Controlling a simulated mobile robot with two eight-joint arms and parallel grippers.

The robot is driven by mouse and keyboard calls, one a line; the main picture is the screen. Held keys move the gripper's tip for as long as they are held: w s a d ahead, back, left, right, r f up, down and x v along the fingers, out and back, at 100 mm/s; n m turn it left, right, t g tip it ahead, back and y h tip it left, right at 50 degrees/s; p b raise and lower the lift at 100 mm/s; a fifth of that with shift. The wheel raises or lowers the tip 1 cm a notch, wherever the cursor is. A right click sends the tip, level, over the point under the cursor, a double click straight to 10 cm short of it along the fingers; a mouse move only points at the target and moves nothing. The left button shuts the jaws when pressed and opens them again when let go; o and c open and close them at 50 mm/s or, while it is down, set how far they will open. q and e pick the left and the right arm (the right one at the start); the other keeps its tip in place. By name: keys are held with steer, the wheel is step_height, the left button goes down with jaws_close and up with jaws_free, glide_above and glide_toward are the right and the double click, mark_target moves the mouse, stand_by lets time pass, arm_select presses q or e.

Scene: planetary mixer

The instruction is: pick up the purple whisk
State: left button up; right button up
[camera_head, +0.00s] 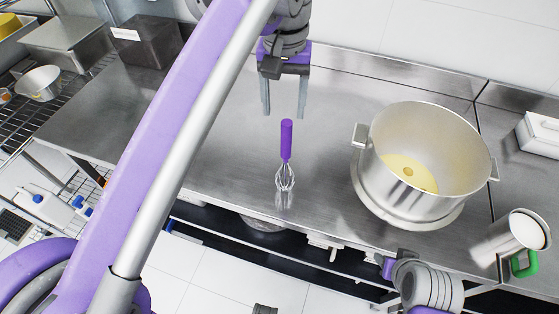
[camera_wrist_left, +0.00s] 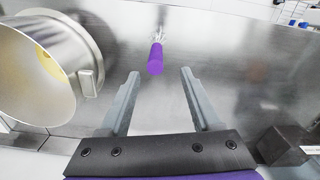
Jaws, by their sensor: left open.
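My left gripper (camera_head: 284,116) is open and empty, at the handle's top end in the head view. In the left wrist view the two fingers (camera_wrist_left: 160,74) are spread, with the handle roughly centred ahead of them and not gripped. The right gripper's fingers are not visible.
A large steel bowl (camera_head: 466,130) with yellow contents stands right of the whisk. A metal jug (camera_head: 494,238) with a green handle is at the far right. A dark box (camera_head: 152,48) is at the back left. Bare table (camera_head: 235,135) lies around the whisk.

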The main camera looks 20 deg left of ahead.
mark_target(286, 142)
arm_select(q)
steer(key=f, duration=0.4)
steer(key=shift+s+d+f+b, duration=0.2)
steer(key=shift+s+f+b, duration=0.15)
steer(key=shift+f, duration=0.05)
steer(key=shift+w+f, duration=0.2)
steer(key=shift+f, duration=0.4)
step_height(286, 142, down, 4)
steer(key=shift+w+d+f, duration=0.1)
steer(key=shift+d+f, duration=0.05)
steer(key=shift+f, duration=0.1)
jaws_close()
